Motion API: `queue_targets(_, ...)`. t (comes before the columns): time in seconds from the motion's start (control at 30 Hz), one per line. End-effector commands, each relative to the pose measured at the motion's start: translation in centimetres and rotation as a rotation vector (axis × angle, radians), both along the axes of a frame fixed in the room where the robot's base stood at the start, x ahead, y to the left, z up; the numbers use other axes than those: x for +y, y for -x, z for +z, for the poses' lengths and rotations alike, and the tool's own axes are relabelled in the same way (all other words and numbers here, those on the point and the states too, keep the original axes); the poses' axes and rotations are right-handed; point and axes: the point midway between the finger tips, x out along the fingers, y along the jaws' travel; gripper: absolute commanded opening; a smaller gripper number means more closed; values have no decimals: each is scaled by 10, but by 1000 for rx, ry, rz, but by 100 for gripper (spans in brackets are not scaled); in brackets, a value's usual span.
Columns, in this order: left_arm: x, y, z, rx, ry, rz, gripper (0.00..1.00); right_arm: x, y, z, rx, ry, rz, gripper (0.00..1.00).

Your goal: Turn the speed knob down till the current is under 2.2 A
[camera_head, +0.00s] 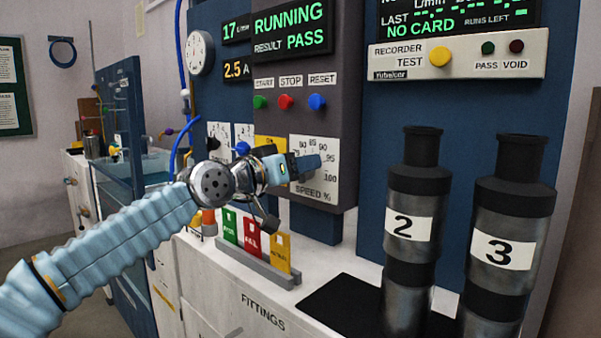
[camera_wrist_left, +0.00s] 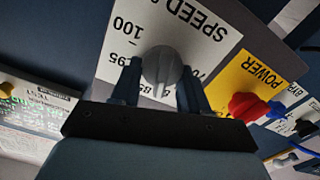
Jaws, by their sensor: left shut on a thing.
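The speed knob (camera_wrist_left: 161,68) is a grey round knob on a white dial plate marked SPEED %, with numbers around it. In the left wrist view it sits between the two fingers of my left gripper (camera_wrist_left: 160,85), which is shut on it. In the head view my left gripper (camera_head: 300,165) is at the dial plate (camera_head: 318,188), and the knob is hidden behind it. The current display (camera_head: 236,69) reads 2.5 A in orange. My right gripper is not in view.
The red POWER switch (camera_wrist_left: 250,107) on a yellow plate is close beside the dial. START, STOP (camera_head: 285,101) and RESET buttons are above. Coloured cards (camera_head: 251,239) stand in a rack below. Cylinders numbered 2 (camera_head: 408,229) and 3 (camera_head: 503,250) stand at right.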

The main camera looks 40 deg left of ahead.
Motion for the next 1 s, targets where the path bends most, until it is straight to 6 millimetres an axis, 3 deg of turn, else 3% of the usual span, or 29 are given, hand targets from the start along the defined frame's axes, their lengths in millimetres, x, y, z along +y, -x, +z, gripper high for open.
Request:
queue_targets(0.4,3,0,-1,16,195,1,14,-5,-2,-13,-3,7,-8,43)
queue_targets(0.93,3,0,-1,18,222,1,14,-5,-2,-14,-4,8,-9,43)
queue_targets(0.97,3,0,-1,18,222,1,49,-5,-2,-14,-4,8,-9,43)
queue_targets(1.0,3,0,-1,18,222,1,55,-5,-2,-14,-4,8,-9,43)
